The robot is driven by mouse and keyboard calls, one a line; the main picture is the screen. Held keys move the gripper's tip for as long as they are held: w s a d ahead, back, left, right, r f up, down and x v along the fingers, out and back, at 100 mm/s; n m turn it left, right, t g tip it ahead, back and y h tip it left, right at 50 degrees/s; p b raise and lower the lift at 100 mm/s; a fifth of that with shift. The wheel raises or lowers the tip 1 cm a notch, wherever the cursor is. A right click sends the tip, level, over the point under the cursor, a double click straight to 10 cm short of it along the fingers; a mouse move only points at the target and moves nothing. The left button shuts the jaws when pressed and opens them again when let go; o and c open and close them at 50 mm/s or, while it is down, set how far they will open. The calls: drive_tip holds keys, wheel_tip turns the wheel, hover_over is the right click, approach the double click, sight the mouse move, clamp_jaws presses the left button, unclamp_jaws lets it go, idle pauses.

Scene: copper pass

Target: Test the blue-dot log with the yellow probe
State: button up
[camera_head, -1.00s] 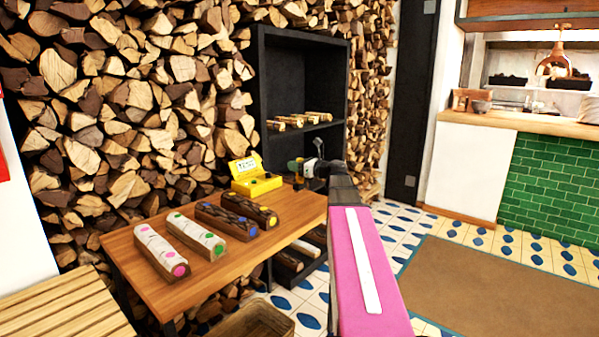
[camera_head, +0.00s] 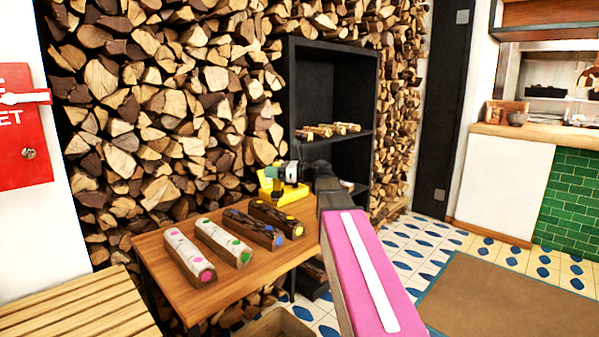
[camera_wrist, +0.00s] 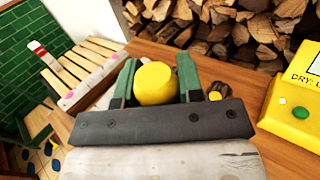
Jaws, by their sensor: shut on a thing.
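The blue-dot log (camera_head: 250,227) is dark-barked and lies on the wooden table, third from the left in a row of logs. My gripper (camera_head: 291,172) is beside and partly in front of the yellow meter (camera_head: 281,190), past the far end of the log row. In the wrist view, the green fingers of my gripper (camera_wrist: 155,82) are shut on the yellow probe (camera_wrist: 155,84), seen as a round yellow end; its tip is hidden. The meter (camera_wrist: 300,95) shows at the right there, with a green button.
Pink-dot (camera_head: 189,256), green-dot (camera_head: 223,241) and yellow-dot (camera_head: 277,218) logs lie in the same row on the table (camera_head: 195,290). A black shelf (camera_head: 333,90) with small sticks stands behind, against stacked firewood. A slatted bench (camera_head: 85,310) is at front left.

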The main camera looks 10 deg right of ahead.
drive_tip(key=s+a+n+g+y, duration=0.1)
drive_tip(key=s+a+n+g, duration=0.3)
drive_tip(key=a, duration=0.6)
drive_tip(key=shift+m+g, duration=0.3)
drive_tip(key=shift+g, duration=0.3)
drive_tip(key=shift+w+a+f, duration=0.1)
drive_tip(key=shift+w+f, duration=0.1)
drive_tip(key=shift+f, duration=0.65)
drive_tip(key=shift+w+d+f, duration=0.1)
drive_tip(key=shift+w+f, duration=0.15)
drive_tip(key=shift+f, duration=0.6)
drive_tip(key=shift+w+a+f, duration=0.1)
drive_tip(key=shift+w+f, duration=0.1)
drive_tip(key=shift+f, duration=0.65)
drive_tip(key=shift+f, duration=0.6)
drive_tip(key=shift+r, duration=0.15)
wheel_tip(320, 180, up, 7)
drive_tip(key=shift+s, duration=0.1)
idle(0.5)
